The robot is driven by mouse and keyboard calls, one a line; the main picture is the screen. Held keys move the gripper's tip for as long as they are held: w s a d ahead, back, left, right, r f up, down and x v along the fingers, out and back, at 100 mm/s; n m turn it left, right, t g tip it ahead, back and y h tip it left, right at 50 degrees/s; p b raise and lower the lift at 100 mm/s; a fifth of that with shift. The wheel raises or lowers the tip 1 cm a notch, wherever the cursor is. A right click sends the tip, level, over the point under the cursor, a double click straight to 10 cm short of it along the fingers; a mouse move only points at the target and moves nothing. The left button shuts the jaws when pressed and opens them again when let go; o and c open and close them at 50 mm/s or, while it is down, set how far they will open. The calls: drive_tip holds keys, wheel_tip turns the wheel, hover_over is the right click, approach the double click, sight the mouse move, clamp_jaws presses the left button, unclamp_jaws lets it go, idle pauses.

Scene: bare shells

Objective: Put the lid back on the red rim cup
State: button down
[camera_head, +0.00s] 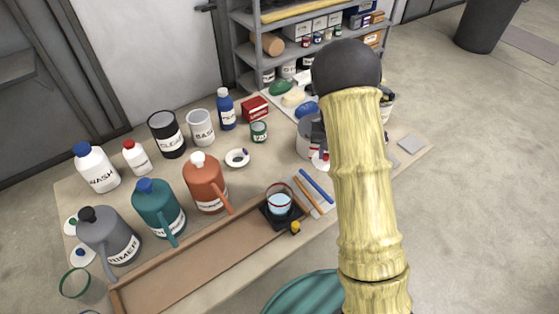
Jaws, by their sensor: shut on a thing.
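A cup with a reddish rim (280,199) and pale blue contents stands uncovered on a small black stand (287,222) near the table's middle. My gripper (318,148) shows only in part beside my yellow arm, which hides much of it. It is shut on a white lid with a red part (320,162), up and to the right of the cup in the picture and apart from it. A grey can (304,138) shows just behind my gripper. The exact grip on the lid is too small to see.
A white lid with a dark knob (237,158) lies left of my gripper. Several bottles and jugs, including an orange jug (205,185), crowd the left. A blue pen (316,186) lies right of the cup. A wooden tray (200,262) along the front is largely bare.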

drive_tip(key=s+a+r+m+p, duration=0.2)
drive_tip(key=s+a+m+p, duration=0.1)
drive_tip(key=s+a+p, duration=0.2)
drive_tip(key=s+a+r+m+p, duration=0.3)
drive_tip(key=s+a+p, duration=0.2)
drive_tip(key=a+p, duration=0.5)
drive_tip(key=shift+s+m+p, duration=0.3)
drive_tip(key=shift+f+b, duration=2.6)
drive_tip(key=shift+f, duration=0.55)
drive_tip(key=shift+f, duration=0.1)
drive_tip(key=c, duration=0.7)
unclamp_jaws()
